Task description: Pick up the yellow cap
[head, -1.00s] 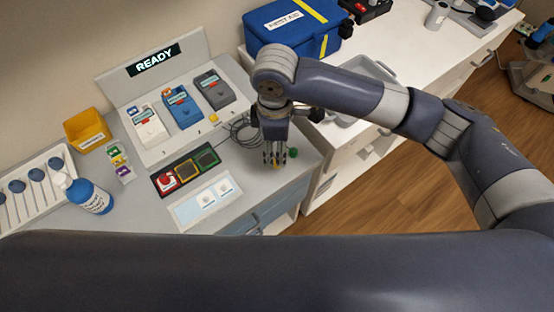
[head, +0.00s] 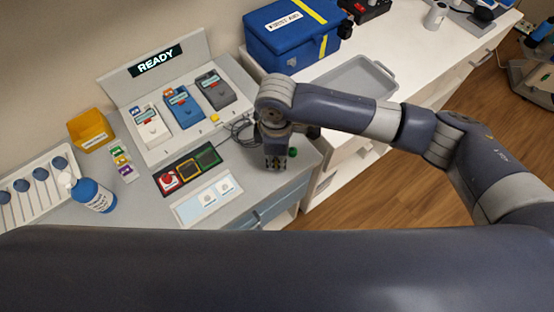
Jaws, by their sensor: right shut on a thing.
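My right gripper (head: 277,163) points down over the right front corner of the grey workbench (head: 262,192). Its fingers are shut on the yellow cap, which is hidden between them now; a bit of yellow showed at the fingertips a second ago. A small green cap (head: 292,152) sits just right of the fingers. A small yellow piece (head: 215,118) also lies in front of the blue and grey devices. My left gripper is not in view.
A coiled black cable (head: 240,130) lies left of the gripper. A tray with red, yellow and green squares (head: 187,168) and a white panel (head: 208,198) lie further left. A blue first aid box (head: 290,38) and a grey tray (head: 355,82) stand behind the arm.

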